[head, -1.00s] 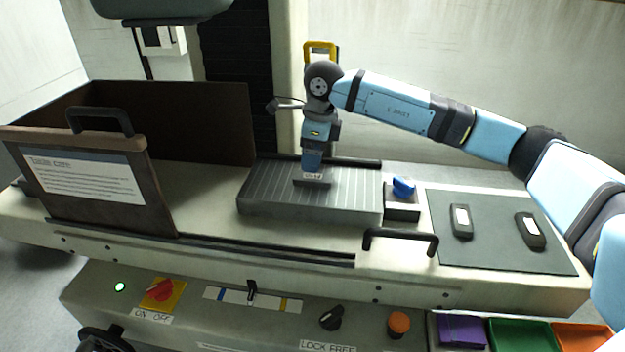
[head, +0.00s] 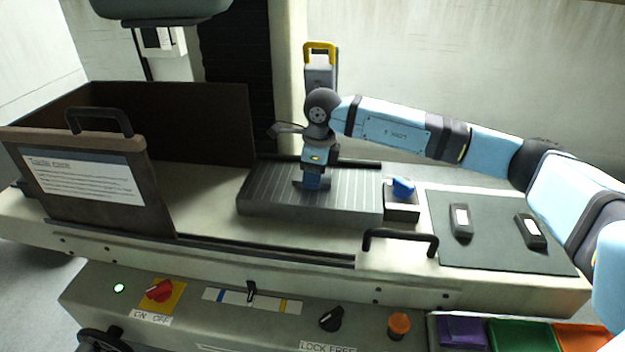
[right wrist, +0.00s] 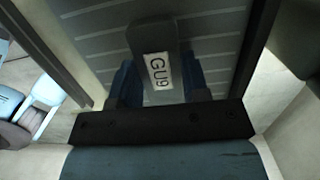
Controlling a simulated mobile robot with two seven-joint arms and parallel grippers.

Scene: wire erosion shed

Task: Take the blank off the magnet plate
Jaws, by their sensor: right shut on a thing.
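The magnet plate (head: 354,192) is a grey, finely striped block in the middle of the machine bed; its striped top also fills the back of the right wrist view (right wrist: 215,25). The blank (right wrist: 152,38) is a dark, rounded bar with a white label reading "GU9". It lies on the plate, and in the head view my gripper mostly hides it. My right gripper (head: 311,184) points straight down at the plate. In the right wrist view its blue fingers (right wrist: 160,88) stand on both sides of the blank, shut on it. My left gripper is not in view.
A blue knob (head: 402,187) sits on a small box at the plate's right end. A dark mat (head: 490,243) with two labelled dark blanks lies further right. A brown guard (head: 90,190) with a handle stands left. A black handle (head: 400,235) rises in front.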

